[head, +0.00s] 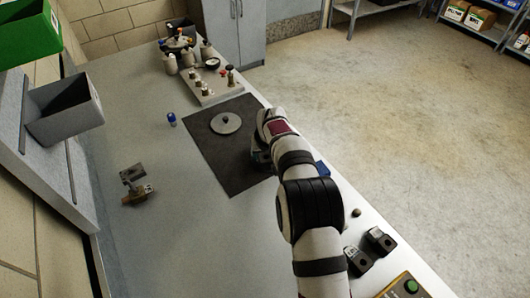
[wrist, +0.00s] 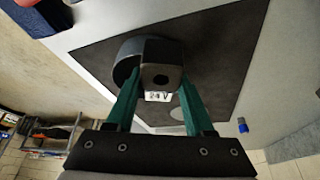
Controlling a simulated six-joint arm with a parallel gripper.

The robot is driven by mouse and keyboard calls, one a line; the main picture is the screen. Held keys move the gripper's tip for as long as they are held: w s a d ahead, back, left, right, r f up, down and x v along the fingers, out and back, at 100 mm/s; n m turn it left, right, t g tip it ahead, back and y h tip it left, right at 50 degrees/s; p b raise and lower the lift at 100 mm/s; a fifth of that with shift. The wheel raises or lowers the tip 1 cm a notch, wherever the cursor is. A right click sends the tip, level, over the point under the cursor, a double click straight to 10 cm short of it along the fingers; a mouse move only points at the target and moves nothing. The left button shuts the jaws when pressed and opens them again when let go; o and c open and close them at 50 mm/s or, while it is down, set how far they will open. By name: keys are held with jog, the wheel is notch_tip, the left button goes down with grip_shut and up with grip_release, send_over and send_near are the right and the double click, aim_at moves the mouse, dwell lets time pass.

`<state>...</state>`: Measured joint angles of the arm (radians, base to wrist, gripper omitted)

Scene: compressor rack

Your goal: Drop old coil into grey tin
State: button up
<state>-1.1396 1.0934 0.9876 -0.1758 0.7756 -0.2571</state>
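The old coil (wrist: 162,60) is a dark block with a round ring-shaped body and a white "24 V" label. In the wrist view it sits between the green fingertips of my gripper (wrist: 160,82), which appear to press on both its sides. In the head view my gripper (head: 262,158) is over the right edge of the dark mat, and the arm hides most of the coil. Whether the coil touches the mat is unclear. A grey open-topped container (head: 66,115), the only grey tin-like thing I see, stands tilted on the ledge at the left.
A round lidded disc (head: 226,123) lies on the dark mat (head: 215,165). A blue-capped bottle (head: 171,119) and a metal bracket part (head: 136,186) stand left of it. Two dark blocks (head: 380,240) (head: 358,262) lie at the front right. A green bin (head: 25,38) is at upper left.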

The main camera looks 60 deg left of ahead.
jog(key=o, duration=0.4)
jog(key=shift+r, duration=0.1)
